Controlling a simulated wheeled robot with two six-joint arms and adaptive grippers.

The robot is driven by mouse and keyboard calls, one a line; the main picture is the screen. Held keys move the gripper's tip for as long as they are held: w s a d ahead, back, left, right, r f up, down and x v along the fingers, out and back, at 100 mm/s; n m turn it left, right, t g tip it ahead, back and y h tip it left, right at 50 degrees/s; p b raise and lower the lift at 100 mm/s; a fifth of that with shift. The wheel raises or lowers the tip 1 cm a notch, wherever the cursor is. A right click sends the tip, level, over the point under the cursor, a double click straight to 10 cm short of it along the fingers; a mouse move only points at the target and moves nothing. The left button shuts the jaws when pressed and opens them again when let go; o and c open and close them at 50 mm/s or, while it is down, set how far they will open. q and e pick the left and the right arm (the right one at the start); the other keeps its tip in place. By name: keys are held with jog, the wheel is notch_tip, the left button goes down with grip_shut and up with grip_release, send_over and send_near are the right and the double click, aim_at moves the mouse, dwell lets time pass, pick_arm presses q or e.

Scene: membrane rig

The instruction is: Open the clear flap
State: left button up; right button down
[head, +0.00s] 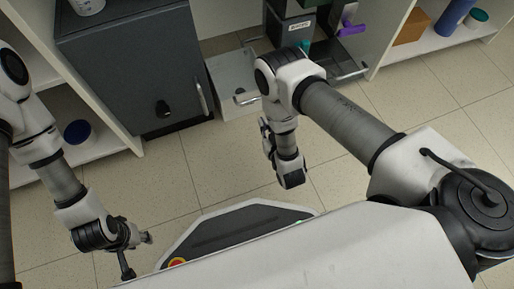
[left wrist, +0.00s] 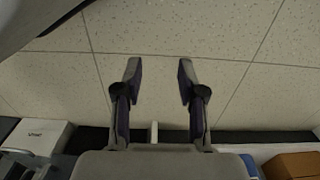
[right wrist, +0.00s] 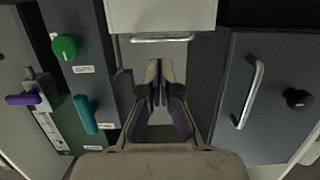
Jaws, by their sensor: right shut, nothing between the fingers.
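A pale, see-through-looking panel (head: 230,75) lies between the dark cabinet and the rig in the head view. A pale panel with a bar handle (right wrist: 160,39) is at the top of the right wrist view. I cannot tell whether either is the clear flap. A second bar handle (head: 352,75) is in front of the rig. My right gripper (head: 265,127) is shut and empty; in the right wrist view its fingertips (right wrist: 158,66) appear just below the bar handle, with no contact visible. My left gripper (head: 138,255) is open and empty over the floor (left wrist: 159,72).
The dark cabinet (head: 130,70) with a handle and knob stands left. The rig (right wrist: 85,50) carries a green knob (right wrist: 66,47), a teal lever (right wrist: 86,114) and a purple handle (right wrist: 24,99). Shelves hold a brown box (head: 411,27).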

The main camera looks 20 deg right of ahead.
notch_tip(320, 180, down, 5)
jog(key=s+b, duration=0.1)
pick_arm(q)
jog(key=shift+t, duration=0.3)
jog(key=f+b, duration=0.2)
jog(key=f, duration=0.1)
jog(key=w+f+b, duration=0.1)
jog(key=f+b, duration=0.1)
jog(key=f, duration=0.1)
jog(key=f+b, duration=0.2)
jog(key=f, duration=0.2)
jog(key=shift+w, duration=0.4)
pick_arm(e)
jog(key=w, duration=1.2)
jog(key=shift+a+r, duration=0.25)
jog(key=shift+r, duration=0.15)
